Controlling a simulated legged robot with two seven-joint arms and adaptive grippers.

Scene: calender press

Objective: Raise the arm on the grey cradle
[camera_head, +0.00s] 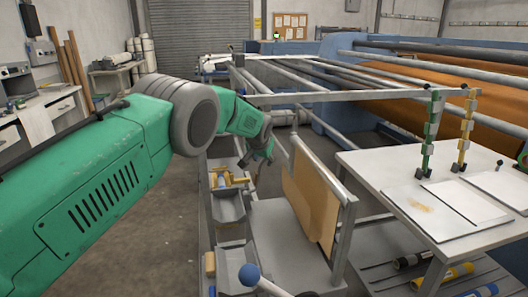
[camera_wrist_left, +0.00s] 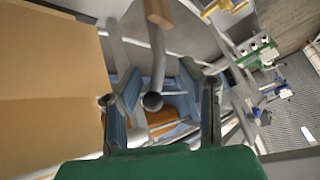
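A grey metal cradle (camera_head: 342,240) stands right of centre in the head view, with tan sheets (camera_head: 308,200) hanging in it. A sloping grey bar (camera_head: 322,168) runs along its top; I cannot tell for sure whether this is the arm. My left gripper (camera_head: 262,152) is beyond and left of the sheets. In the left wrist view its fingers (camera_wrist_left: 162,108) are apart, with the round end of a grey rod (camera_wrist_left: 152,101) showing between them; contact cannot be told. The tan sheet (camera_wrist_left: 50,90) fills the left of that view. My right gripper is not seen.
A grey trough (camera_head: 229,207) with a yellow-handled thing (camera_head: 232,178) lies left of the cradle. A blue-ball lever (camera_head: 249,275) is at the bottom. The left floor is clear.

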